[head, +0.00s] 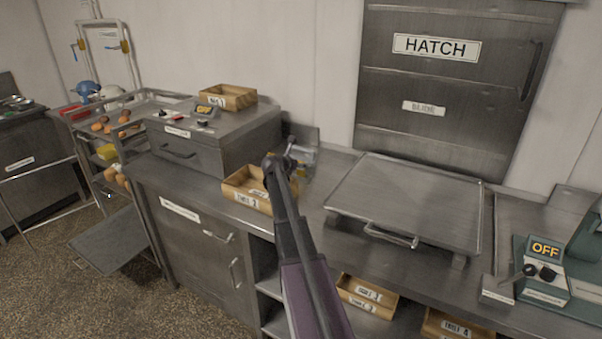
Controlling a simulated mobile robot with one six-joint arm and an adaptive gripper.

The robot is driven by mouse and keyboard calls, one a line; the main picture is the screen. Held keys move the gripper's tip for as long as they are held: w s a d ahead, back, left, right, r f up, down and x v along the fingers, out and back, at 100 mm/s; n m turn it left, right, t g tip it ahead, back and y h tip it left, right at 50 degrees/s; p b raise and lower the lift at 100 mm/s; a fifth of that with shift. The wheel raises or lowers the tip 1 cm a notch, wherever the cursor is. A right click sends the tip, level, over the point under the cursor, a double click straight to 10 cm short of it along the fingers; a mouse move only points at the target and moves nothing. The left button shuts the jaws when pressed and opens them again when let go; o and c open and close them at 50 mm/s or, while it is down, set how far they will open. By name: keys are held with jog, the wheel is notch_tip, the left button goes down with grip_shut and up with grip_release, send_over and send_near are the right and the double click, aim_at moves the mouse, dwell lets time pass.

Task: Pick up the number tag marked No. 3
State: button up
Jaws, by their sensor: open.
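I cannot make out a separate number tag marked No. 3 in the head view. A wooden tray (232,189) on the steel counter has a front label that seems to end in 3. Its right part is hidden behind my arm, and small pale items inside it are too small to tell. My gripper (303,158) is just above and right of this tray, over the counter. It is small, partly hidden by my own arm, and open, with nothing seen held in it.
A lidded steel plate (408,205) lies right of my arm, below the hatch (440,90). Labelled wooden trays (367,296) sit on the lower shelf. A green OFF device (545,262) stands far right.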

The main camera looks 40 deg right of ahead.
jog(key=shift+b+x, duration=0.35)
jog(key=shift+x, duration=1)
jog(key=shift+r, duration=0.1)
jog(key=c, duration=1.3)
